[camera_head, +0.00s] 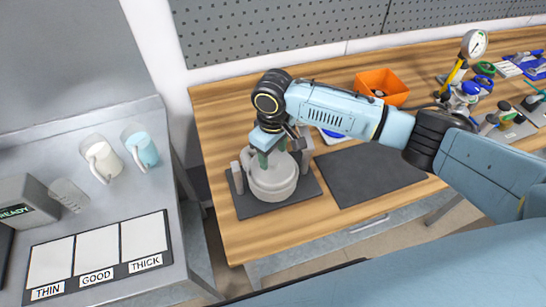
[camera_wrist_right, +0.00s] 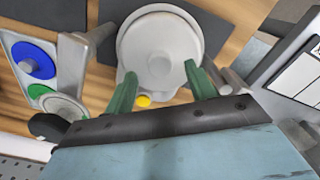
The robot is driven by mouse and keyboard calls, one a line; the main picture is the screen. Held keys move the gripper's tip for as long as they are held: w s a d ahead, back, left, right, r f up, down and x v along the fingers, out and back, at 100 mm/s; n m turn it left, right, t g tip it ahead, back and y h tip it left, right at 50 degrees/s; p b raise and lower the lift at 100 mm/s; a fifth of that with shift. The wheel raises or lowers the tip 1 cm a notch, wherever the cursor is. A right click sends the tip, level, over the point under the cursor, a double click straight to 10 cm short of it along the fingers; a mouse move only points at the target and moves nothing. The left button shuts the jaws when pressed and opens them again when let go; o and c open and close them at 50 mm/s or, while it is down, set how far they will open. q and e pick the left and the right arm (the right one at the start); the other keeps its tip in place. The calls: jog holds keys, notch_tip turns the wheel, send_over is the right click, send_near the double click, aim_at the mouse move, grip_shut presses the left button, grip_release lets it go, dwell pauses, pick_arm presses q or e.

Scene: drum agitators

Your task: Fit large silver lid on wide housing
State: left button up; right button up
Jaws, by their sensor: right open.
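The wide housing (camera_head: 272,183) is a pale grey round body standing on a dark mat at the near left of the wooden bench. In the right wrist view a round pale disc with a raised centre, apparently the large silver lid (camera_wrist_right: 160,38), covers its top. I cannot tell whether the lid is fully seated. My right gripper (camera_head: 271,152) is above the housing, and its green fingers are spread. In the right wrist view the open right gripper (camera_wrist_right: 160,75) has one fingertip on each side of the disc's near edge; contact is unclear. My left gripper is out of view.
A grey post (camera_head: 237,177) stands left of the housing. An empty dark mat (camera_head: 370,172) lies to its right. An orange bin (camera_head: 382,84) and a gauge (camera_head: 474,44) stand farther back. A grey table (camera_head: 190,250) at left bears cups and THIN, GOOD, THICK squares.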

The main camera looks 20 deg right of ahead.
notch_tip(320, 180, up, 10)
jog(key=shift+r, duration=0.25)
dwell(0.5)
